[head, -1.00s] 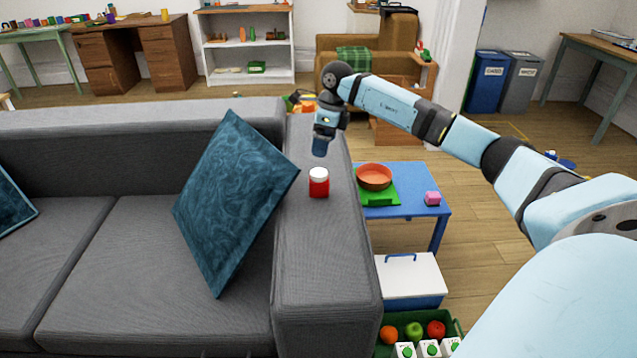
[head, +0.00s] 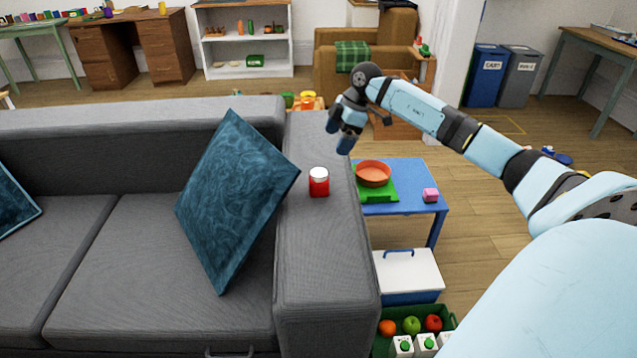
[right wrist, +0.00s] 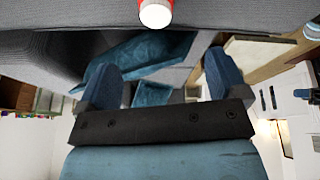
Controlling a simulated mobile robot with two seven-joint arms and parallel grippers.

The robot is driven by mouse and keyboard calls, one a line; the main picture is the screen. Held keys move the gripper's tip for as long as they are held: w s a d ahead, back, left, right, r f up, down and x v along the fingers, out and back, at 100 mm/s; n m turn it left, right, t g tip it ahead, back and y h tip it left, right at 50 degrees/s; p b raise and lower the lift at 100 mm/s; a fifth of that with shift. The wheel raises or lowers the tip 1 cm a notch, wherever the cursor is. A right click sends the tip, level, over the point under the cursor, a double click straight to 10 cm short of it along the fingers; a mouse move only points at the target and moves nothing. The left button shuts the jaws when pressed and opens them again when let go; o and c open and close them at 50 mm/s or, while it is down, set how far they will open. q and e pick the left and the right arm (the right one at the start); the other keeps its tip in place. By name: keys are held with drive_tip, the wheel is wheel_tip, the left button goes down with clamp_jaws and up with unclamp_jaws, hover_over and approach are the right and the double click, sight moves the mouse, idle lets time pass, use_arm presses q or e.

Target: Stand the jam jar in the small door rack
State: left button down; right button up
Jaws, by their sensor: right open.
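The jam jar (head: 319,183), red with a white lid, stands upright on the grey sofa arm (head: 325,255). It also shows at the top edge of the right wrist view (right wrist: 155,13), partly cut off. My right gripper (head: 339,136) is open and empty, above and beyond the jar near the sofa arm's far end, apart from the jar. Its two blue fingers also show spread in the right wrist view (right wrist: 161,82), with nothing between them. My left gripper is out of view. I cannot make out a small door rack in either view.
A teal cushion (head: 235,200) leans beside the sofa arm. To the right stands a blue table (head: 410,200) with an orange bowl (head: 373,174) and a pink block (head: 430,195). A white-lidded cooler (head: 410,270) and a green crate of fruit and cartons (head: 450,325) sit below.

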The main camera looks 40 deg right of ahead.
sight(320, 172)
drive_tip(key=f, duration=0.2)
drive_tip(key=w+a+f+m+b, duration=0.1)
drive_tip(key=f, duration=0.1)
drive_tip(key=a+f+m+b, duration=0.1)
drive_tip(key=f, duration=0.2)
drive_tip(key=shift+w+f, duration=0.1)
drive_tip(key=shift+w, duration=0.3)
drive_tip(key=shift+w+a+f, duration=0.15)
drive_tip(key=shift+f, duration=0.25)
drive_tip(key=shift+f+b, duration=0.2)
drive_tip(key=shift+b, duration=0.15)
drive_tip(key=b+x, duration=0.1)
drive_tip(key=x, duration=0.1)
drive_tip(key=shift+w+f, duration=0.25)
drive_tip(key=shift+b+x, duration=0.5)
drive_tip(key=shift+x, duration=0.55)
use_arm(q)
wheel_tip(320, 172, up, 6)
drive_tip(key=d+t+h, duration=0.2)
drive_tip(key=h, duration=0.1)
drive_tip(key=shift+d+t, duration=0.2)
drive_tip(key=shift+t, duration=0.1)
use_arm(e)
drive_tip(key=shift+r, duration=0.1)
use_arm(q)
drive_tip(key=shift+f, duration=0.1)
use_arm(e)
drive_tip(key=shift+c, duration=0.4)
